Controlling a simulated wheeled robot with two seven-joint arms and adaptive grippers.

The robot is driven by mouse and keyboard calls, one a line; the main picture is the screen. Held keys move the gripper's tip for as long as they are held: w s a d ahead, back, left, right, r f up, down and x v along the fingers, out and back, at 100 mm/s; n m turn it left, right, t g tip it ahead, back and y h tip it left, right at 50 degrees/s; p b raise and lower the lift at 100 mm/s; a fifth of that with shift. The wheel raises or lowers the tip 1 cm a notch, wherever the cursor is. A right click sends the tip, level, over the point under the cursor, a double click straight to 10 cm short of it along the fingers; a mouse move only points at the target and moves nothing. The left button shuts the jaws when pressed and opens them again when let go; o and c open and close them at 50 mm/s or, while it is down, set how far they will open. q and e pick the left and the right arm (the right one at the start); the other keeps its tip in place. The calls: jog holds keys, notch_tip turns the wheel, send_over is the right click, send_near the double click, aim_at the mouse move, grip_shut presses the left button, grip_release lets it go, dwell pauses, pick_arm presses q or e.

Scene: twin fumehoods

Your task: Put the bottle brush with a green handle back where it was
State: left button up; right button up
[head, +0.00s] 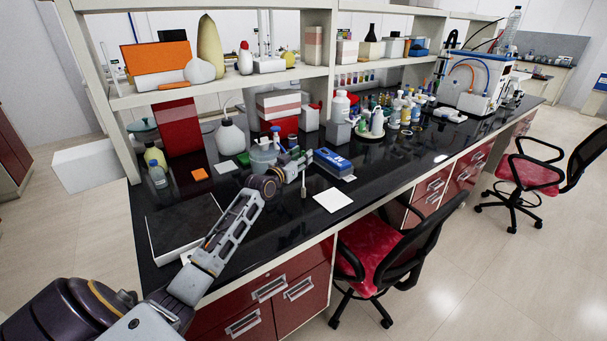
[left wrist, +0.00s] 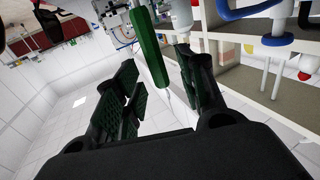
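The green handle of the bottle brush (left wrist: 151,50) shows in the left wrist view, slanting between the two fingers of my left gripper (left wrist: 160,88). The fingers stand apart, with a gap visible beside the handle, so the gripper looks open around it and not closed on it. The bristle end cannot be made out. In the head view my left gripper (head: 298,168) is over the black bench top, just left of a blue box. It is too small there to make out the green handle clearly. My right gripper is not in view.
On the black bench, the blue box (head: 333,162) and a white sheet (head: 332,200) lie right of my gripper. A white wash bottle (head: 230,138) and a lidded tub (head: 263,158) stand behind it. Several bottles fill a round rack (head: 371,134). Chairs (head: 385,250) stand in front.

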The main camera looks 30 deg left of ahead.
pick_arm(q)
jog(key=shift+w, duration=0.9)
jog(key=shift+c, duration=0.5)
grip_shut()
